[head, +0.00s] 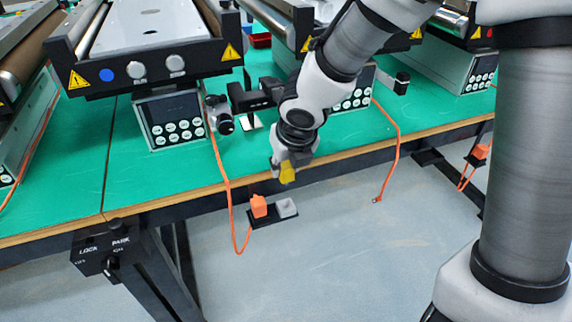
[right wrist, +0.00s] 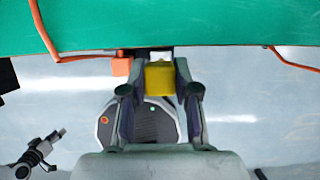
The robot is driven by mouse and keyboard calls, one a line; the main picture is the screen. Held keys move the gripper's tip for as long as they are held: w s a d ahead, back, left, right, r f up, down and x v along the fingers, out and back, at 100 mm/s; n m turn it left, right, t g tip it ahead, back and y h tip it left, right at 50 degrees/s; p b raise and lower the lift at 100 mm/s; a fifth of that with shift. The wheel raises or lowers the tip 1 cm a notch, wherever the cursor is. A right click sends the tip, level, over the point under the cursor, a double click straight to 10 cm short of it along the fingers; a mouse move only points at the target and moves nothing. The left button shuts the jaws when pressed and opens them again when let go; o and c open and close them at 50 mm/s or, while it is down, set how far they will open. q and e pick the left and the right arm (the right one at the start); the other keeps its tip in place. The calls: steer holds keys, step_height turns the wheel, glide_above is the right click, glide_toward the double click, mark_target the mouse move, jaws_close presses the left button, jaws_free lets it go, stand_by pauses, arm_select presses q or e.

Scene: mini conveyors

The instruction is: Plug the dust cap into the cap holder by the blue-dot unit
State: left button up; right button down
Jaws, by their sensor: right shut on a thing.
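My right gripper (head: 284,168) is shut on a yellow dust cap (head: 287,173), held just past the table's front edge. The cap also shows in the right wrist view (right wrist: 160,77), between the two fingers. Below it in the head view is a black cap holder bracket (head: 262,220) with an orange plug (head: 259,206) and a grey block (head: 287,208). A clear gap shows between cap and bracket. The blue-dot unit (head: 106,75) is at upper left. What looks like my left gripper (right wrist: 58,135) is small at the lower left of the right wrist view; its jaws are unclear.
An orange cable (head: 223,165) runs over the edge to the orange plug. Another cable (head: 396,145) hangs free to the right. A black LOCK/PARK box (head: 107,252) is at lower left. Another bracket (head: 470,165) is far right. The green tabletop (head: 75,155) ends at a wooden edge.

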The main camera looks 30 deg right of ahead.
mark_target(287, 181)
steer(key=shift+r, duration=0.1)
step_height(287, 181, down, 6)
steer(key=b, duration=0.5)
steer(key=shift+p, duration=0.4)
stand_by(1.4)
steer(key=shift+f+b, duration=1.25)
steer(key=shift+f, duration=0.1)
steer(key=c, duration=0.8)
jaws_free()
